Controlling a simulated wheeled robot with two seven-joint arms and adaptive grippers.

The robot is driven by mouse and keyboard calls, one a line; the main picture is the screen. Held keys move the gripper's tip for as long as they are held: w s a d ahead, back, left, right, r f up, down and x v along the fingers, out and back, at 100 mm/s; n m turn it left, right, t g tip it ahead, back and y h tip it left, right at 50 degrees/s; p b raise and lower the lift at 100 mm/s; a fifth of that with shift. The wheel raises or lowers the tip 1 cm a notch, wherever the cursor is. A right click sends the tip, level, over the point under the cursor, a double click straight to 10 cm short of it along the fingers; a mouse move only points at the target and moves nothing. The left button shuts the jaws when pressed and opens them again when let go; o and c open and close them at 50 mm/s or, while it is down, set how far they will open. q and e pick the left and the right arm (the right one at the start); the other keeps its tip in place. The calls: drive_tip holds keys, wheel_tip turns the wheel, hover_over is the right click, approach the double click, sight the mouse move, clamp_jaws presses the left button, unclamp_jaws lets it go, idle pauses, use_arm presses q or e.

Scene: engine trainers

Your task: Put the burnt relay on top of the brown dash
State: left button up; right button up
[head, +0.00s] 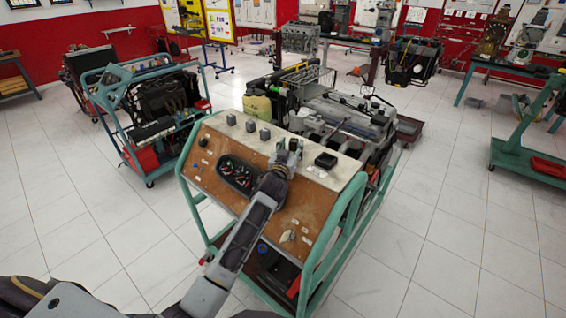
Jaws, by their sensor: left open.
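The brown dash (206,162) is the sloped panel of a green-framed engine trainer, with a pale top ledge (343,176). Several small grey blocks stand on this ledge: one at left (231,119), one in the middle (251,126) and one nearer my gripper (265,134). A black square piece (326,160) sits on the ledge to the right. I cannot tell which of these is the burnt relay. My left gripper (288,149) is open over the ledge, between the grey blocks and the black piece, and holds nothing visible. My left arm hides part of the panel. My right gripper is out of view.
An engine (345,115) and a yellowish tank (257,108) stand right behind the ledge. Another green-framed trainer (160,105) stands at left. A green stand (520,155) is at far right. The tiled floor (430,220) to the right of the trainer is clear.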

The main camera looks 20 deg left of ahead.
sight(292, 143)
use_arm(q)
drive_tip(key=s, duration=0.3)
drive_tip(key=shift+r, duration=0.35)
drive_tip(key=shift+s+d+r+b, duration=0.1)
drive_tip(key=shift+s+b, duration=0.15)
drive_tip(key=shift+s, duration=0.9)
drive_tip(key=shift+s+d+b, duration=0.1)
drive_tip(key=shift+s+b, duration=0.1)
drive_tip(key=shift+s, duration=2.6)
